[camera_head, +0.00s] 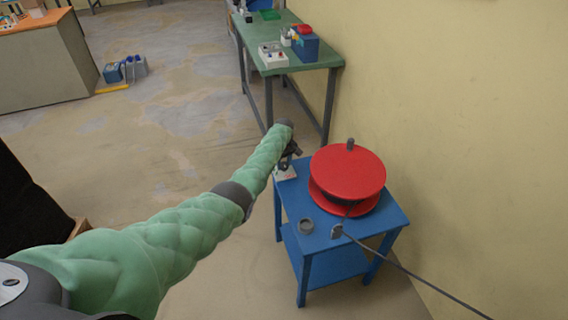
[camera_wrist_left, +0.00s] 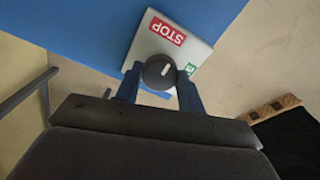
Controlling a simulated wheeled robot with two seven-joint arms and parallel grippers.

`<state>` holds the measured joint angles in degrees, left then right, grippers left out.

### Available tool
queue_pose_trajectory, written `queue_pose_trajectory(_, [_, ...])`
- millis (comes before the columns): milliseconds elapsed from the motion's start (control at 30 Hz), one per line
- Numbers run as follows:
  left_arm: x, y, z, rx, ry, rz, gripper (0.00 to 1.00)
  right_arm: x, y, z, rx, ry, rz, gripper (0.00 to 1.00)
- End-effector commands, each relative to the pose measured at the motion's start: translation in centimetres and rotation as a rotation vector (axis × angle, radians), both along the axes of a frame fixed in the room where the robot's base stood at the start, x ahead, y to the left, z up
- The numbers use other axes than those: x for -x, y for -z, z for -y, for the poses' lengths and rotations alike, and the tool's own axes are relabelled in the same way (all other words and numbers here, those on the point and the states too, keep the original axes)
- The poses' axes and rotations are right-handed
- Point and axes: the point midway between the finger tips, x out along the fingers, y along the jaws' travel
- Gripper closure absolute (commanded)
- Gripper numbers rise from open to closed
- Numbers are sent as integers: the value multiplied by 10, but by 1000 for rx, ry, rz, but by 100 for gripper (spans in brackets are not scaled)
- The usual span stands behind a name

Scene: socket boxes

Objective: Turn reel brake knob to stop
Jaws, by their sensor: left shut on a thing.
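The reel brake knob (camera_wrist_left: 159,72) is dark and round with a short white mark on its face. It sits on a light box (camera_wrist_left: 195,47) with a red STOP label (camera_wrist_left: 167,29) and a partly hidden green label (camera_wrist_left: 190,68). My left gripper (camera_wrist_left: 160,82) has one finger on each side of the knob and is shut on it. In the head view, my left gripper (camera_head: 290,153) is over the box (camera_head: 285,173) at the blue table's left back corner. The red reel (camera_head: 347,172) stands just right of it. My right gripper is not in view.
The blue table (camera_head: 383,222) also bears a grey ring (camera_head: 306,226) and a cable guide (camera_head: 337,231) with a cable running off to the lower right. A wall is close on the right. A green workbench (camera_head: 318,58) stands behind. Open floor lies to the left.

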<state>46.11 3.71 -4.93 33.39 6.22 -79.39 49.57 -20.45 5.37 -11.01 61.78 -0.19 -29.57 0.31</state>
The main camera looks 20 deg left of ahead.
Motion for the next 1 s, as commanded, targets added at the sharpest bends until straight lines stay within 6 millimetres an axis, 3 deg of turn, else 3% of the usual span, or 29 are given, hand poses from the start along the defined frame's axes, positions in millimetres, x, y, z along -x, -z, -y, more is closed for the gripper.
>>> queue_pose_trajectory(200, [-1, -1, 0, 1, 0, 2, 84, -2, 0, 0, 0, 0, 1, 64])
queue_pose_trajectory(233, [-1, -1, 0, 1, 0, 2, 56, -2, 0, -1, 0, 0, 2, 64])
queue_pose_trajectory(300, [-1, -1, 0, 0, 0, 1, 42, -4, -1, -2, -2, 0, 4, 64])
queue_pose_trajectory(333, [-1, -1, 0, 0, 0, 1, 40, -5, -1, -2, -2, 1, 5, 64])
queue_pose_trajectory(733, [-1, -6, 0, 0, 1, 3, 40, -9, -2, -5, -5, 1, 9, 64])
queue_pose_trajectory(1000, [-1, -39, 0, 0, 1, 4, 40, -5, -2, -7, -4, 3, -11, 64])
